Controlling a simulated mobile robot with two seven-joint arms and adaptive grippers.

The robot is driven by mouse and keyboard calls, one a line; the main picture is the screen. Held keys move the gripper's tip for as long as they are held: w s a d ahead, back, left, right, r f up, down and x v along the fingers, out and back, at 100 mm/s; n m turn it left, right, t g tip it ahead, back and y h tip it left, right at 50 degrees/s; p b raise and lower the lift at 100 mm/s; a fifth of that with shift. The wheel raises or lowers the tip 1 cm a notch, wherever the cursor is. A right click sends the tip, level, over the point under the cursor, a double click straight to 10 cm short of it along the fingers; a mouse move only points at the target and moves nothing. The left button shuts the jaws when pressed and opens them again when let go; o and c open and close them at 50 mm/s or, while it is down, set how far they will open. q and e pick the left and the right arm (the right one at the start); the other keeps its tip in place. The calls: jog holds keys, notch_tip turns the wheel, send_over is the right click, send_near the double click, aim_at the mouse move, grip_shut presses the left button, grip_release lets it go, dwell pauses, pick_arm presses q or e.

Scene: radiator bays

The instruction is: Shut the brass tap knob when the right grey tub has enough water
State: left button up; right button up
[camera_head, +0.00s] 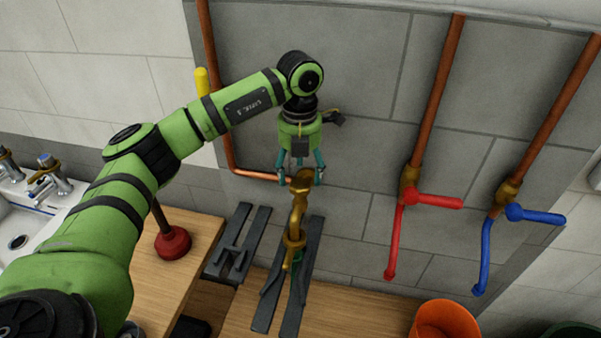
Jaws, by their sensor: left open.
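The brass tap (297,222) stands out from the grey tiled wall at the middle of the head view, with its spout pointing down. Its brass knob (301,181) is at the top. My left gripper (300,177) points down over the knob, its open teal fingers on either side of it. I cannot tell whether they touch it. No water stream can be made out at the spout. I cannot make out a grey tub or a water level; dark grey slats (308,275) lie below the tap. My right gripper is not in view.
Red (432,199) and blue (533,215) lever taps hang on copper pipes to the right. An orange bucket (441,320) stands at the lower right. A red plunger (173,243) stands on the wooden top at left, near a white sink (30,215).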

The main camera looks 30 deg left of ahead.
aim_at(300, 183)
pick_arm(q)
notch_tip(300, 183, down, 2)
jog(key=shift+a+f+p, duration=0.1)
jog(key=shift+p, duration=0.35)
jog(key=shift+f, duration=0.45)
jog(key=c, duration=1.1)
jog(key=shift+c, duration=0.2)
